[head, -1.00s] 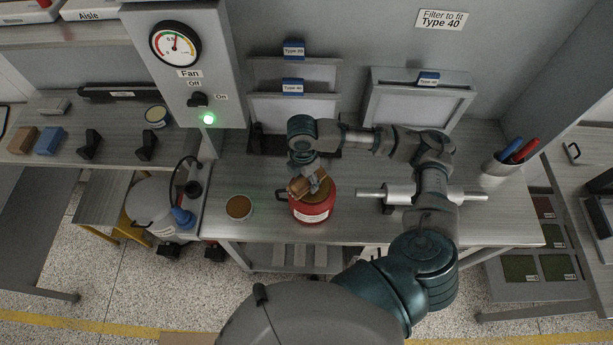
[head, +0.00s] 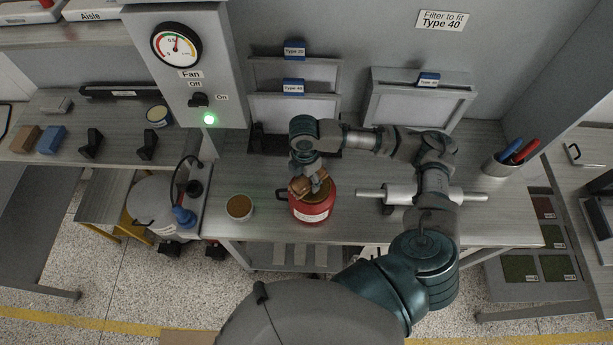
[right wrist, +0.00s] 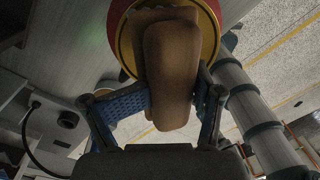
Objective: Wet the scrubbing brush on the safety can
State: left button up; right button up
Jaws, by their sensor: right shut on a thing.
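The safety can (head: 311,209) is red with a brass-coloured top and stands on the bench near its front edge. My right gripper (head: 315,182) is over the can, shut on the scrubbing brush (head: 301,187), a brown wooden block. In the right wrist view the brush (right wrist: 170,75) sits between the two fingers (right wrist: 172,103), and its far end overlaps the round top of the can (right wrist: 124,36). The brush's underside is hidden, so I cannot tell whether it touches the top. My left gripper is not in view.
An open tin (head: 239,207) stands left of the can. A white roll on a grey bar (head: 372,193) lies to the right, near my arm. A pen cup (head: 499,166) is farther right. Filter frames (head: 293,112) stand behind. A fan control box (head: 190,70) is at left.

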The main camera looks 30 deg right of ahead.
pick_arm(q)
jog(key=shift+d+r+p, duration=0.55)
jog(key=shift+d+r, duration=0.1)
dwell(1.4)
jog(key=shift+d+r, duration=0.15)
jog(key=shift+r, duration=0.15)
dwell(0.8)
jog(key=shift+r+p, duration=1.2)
jog(key=shift+p, duration=0.3)
dwell(3.0)
